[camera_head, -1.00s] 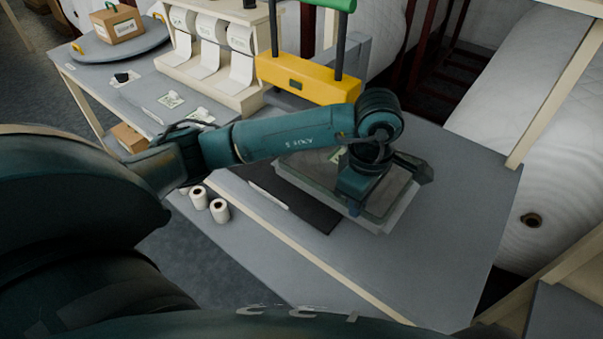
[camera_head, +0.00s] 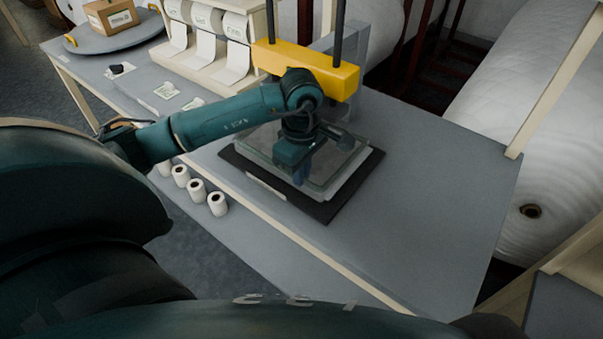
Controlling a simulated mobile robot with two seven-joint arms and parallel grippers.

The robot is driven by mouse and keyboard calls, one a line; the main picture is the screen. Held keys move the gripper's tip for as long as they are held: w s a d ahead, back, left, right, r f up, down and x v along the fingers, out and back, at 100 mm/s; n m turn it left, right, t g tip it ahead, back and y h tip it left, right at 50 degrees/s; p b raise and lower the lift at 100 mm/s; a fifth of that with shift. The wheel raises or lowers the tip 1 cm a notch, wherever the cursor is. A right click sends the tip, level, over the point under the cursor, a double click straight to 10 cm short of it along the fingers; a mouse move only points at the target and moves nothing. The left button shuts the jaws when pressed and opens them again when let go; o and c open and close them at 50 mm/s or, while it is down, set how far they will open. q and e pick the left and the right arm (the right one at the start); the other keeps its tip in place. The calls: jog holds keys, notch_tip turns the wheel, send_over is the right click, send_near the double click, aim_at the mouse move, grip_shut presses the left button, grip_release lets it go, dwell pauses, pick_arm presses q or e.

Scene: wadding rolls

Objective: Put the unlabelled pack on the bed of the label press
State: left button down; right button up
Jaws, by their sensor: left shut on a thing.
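A flat, clear-wrapped pack with a pale underside (camera_head: 347,177) is under my left gripper (camera_head: 308,150), which is shut on it from above. The arm and gripper cover much of the pack's top, so I cannot tell whether a label is there. The pack is over a dark flat plate (camera_head: 322,211), whose edges show on its near and right sides. I cannot tell if the pack touches the plate. The label press, with a yellow crossbar (camera_head: 335,75) on dark posts, stands just behind. My right gripper is not in view.
A dispenser with several paper rolls (camera_head: 207,50) stands left of the press. A boxed pack (camera_head: 110,17) sits on a round grey turntable (camera_head: 120,42). Several small white rolls (camera_head: 197,190) stand along the near side. The grey table's right part (camera_head: 430,210) is clear.

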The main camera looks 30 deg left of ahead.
pick_arm(q)
jog(key=shift+r, duration=0.1)
jog(key=shift+f, duration=0.2)
jog(key=c, duration=1.5)
grip_release()
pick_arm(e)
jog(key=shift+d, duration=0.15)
pick_arm(q)
jog(key=shift+r, duration=0.2)
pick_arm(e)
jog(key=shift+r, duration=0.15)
